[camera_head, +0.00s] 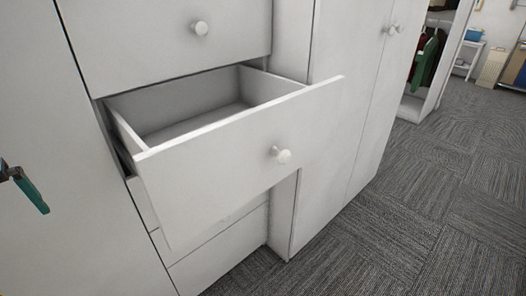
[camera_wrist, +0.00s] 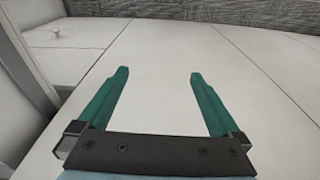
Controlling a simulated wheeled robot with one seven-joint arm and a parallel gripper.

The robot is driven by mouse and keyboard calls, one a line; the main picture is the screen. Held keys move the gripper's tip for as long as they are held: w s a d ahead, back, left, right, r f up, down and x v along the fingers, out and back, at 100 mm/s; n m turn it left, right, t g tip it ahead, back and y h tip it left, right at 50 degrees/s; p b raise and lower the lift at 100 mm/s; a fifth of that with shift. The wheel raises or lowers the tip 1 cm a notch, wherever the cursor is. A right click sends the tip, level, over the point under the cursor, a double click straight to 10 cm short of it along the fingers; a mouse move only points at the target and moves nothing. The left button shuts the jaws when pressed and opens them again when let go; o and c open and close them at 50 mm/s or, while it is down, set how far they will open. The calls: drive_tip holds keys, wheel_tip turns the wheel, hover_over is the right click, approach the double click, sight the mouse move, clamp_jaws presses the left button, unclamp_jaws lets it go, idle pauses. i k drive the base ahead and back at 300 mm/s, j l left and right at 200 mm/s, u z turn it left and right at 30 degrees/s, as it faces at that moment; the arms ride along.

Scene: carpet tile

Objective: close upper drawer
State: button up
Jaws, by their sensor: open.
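A white drawer (camera_head: 215,165) with a round knob (camera_head: 281,155) stands pulled out of the white cabinet, and its empty inside (camera_head: 200,112) shows. Above it is another front (camera_head: 150,40) with its own knob (camera_head: 200,28), shut. My gripper (camera_wrist: 158,72) has two green fingers spread apart with nothing between them. In the head view one green finger (camera_head: 32,192) shows at the left edge, left of the open drawer and apart from it.
More shut drawer fronts (camera_head: 225,255) lie below the open drawer. Tall white doors (camera_head: 355,120) stand to its right, and a plain white panel (camera_head: 70,200) to its left. Grey carpet (camera_head: 410,215) is clear at the right. Open shelving with hanging clothes (camera_head: 425,60) is farther back.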

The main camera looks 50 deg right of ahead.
sight(202, 146)
drive_tip(key=k+j+z, duration=0.1)
drive_tip(key=z, duration=0.35)
drive_tip(key=k+z, duration=0.25)
drive_tip(key=z, duration=0.25)
